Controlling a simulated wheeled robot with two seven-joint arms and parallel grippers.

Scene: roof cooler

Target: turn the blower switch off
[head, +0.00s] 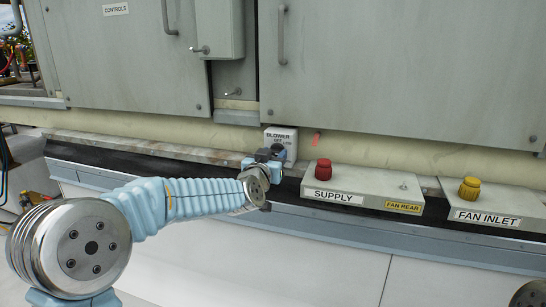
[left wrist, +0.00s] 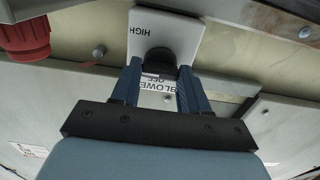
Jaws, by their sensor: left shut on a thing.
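My left gripper (head: 273,153) is shut on the knob, at the front of the box. The knob's pointer is hidden, so its setting cannot be told. My right gripper is not in view.
Right of the switch are a SUPPLY box (head: 364,184) with a red knob (head: 323,169) and a FAN INLET box (head: 500,207) with a yellow knob (head: 469,189). A small red tag (head: 316,139) hangs nearby. Large cabinet doors (head: 400,60) rise behind.

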